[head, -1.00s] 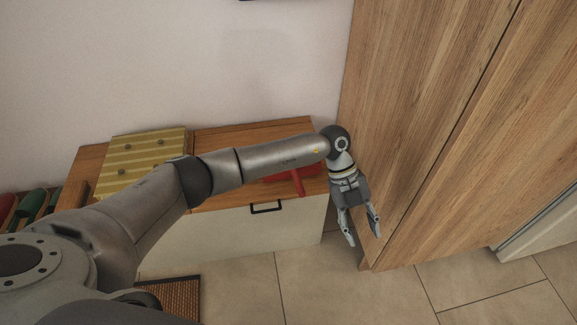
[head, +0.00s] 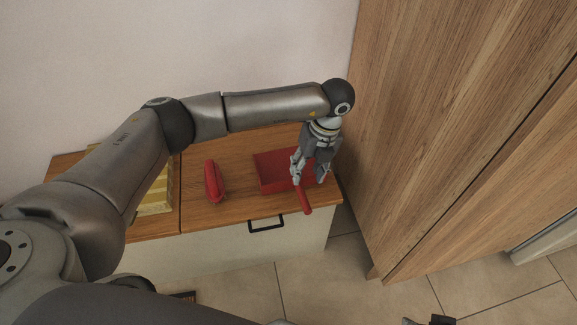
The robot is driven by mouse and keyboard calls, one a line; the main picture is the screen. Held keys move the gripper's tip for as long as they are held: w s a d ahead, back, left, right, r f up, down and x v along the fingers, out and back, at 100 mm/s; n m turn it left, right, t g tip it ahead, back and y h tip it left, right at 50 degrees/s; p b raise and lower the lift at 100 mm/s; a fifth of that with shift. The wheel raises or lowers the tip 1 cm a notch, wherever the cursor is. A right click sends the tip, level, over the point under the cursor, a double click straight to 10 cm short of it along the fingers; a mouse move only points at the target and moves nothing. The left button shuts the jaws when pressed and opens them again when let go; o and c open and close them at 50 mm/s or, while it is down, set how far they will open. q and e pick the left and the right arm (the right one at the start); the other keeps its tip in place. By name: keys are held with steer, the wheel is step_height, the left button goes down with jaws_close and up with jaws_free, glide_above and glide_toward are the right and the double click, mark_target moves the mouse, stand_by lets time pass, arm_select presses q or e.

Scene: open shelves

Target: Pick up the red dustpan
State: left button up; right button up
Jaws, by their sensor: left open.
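The red dustpan (head: 271,168) lies on the wooden top of a low cabinet, close to its right end. Its handle (head: 305,202) sticks out toward the cabinet's front edge. My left gripper (head: 309,181) is open and points down over the dustpan's right side, by the root of the handle. The gripper hides part of the pan, and I cannot tell whether the fingers touch it or straddle the handle. What looks like my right gripper (head: 430,321) barely shows at the bottom edge, mostly cut off.
A long red object (head: 213,181), perhaps a brush, lies left of the dustpan. A yellow striped box (head: 156,196) is partly behind my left arm. A tall wooden cabinet (head: 440,120) stands close on the right. The cabinet's front has a black handle (head: 266,224).

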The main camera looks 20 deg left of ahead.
mark_target(302, 189)
arm_select(q)
steer(key=f, duration=0.3)
steer(key=shift+s+a, duration=0.15)
steer(key=shift+s, duration=0.15)
steer(key=shift+s+a+f+b, duration=0.1)
steer(key=shift+a+f+b, duration=0.15)
steer(key=shift+f, duration=0.75)
steer(key=shift+a+f+b, duration=0.1)
steer(key=shift+f+b, duration=0.25)
steer(key=shift+f, duration=0.7)
steer(key=shift+s+a+f+b, duration=0.1)
steer(key=shift+a+f+b, duration=0.15)
steer(key=shift+f, duration=0.75)
steer(key=shift+d, duration=0.1)
steer(key=shift+c, duration=0.4)
steer(key=shift+r, duration=0.1)
jaws_close()
